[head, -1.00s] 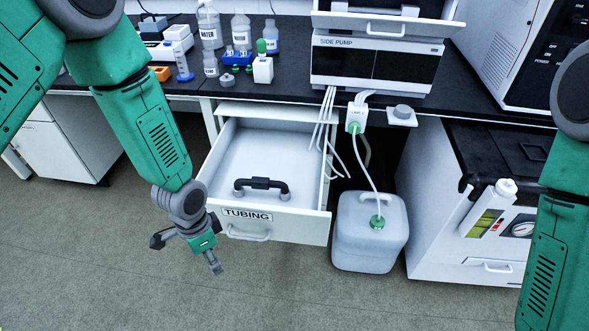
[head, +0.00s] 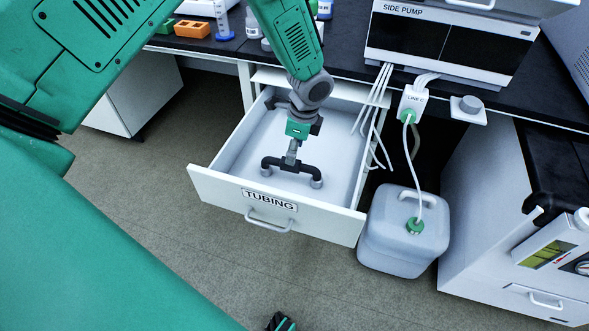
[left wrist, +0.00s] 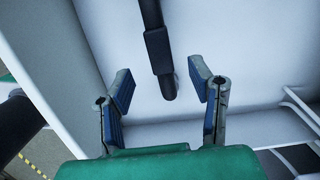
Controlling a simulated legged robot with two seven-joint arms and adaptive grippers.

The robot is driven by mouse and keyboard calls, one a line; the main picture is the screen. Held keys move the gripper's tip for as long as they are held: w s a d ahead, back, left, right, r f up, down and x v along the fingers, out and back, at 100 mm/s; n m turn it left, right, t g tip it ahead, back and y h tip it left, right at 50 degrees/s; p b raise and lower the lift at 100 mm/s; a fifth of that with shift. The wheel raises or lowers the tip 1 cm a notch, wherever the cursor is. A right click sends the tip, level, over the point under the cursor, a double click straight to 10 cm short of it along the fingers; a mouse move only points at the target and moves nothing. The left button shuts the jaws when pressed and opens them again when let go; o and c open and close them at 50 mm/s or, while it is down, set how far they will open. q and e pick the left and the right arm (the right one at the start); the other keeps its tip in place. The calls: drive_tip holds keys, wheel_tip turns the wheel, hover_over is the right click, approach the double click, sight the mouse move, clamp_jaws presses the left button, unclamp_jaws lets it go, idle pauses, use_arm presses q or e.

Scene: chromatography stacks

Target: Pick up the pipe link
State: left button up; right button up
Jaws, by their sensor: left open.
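The pipe link (head: 275,162) is a dark U-shaped piece with a thicker middle sleeve and light-grey ends. It lies in the open white drawer (head: 229,188) labelled TUBING. My left gripper (head: 292,157) points down into the drawer, over the middle of the link and hiding part of it. In the left wrist view my left gripper (left wrist: 160,76) is open, its two blue-padded fingers apart. The pipe link (left wrist: 157,50) shows between and beyond the fingertips, with nothing clasped. Whether the fingers touch it cannot be told. My right gripper is not seen.
The drawer's walls stand close around my left gripper. White tubes (head: 374,125) hang beside the drawer's right side. A translucent canister (head: 395,235) with a green cap stands on the floor at right. The black bench top (head: 345,66) is behind and above the drawer.

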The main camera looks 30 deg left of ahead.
sight(289, 169)
use_arm(q)
drive_tip(key=f, duration=0.3)
drive_tip(key=shift+a+f+b, duration=0.3)
drive_tip(key=shift+a+f, duration=0.05)
drive_tip(key=f, duration=0.1)
drive_tip(key=f+b, duration=0.1)
drive_tip(key=f, duration=0.1)
drive_tip(key=a+f, duration=0.1)
drive_tip(key=f, duration=0.1)
drive_tip(key=shift+s+b, duration=0.1)
drive_tip(key=shift+b, duration=0.2)
drive_tip(key=shift+r, duration=0.1)
clamp_jaws()
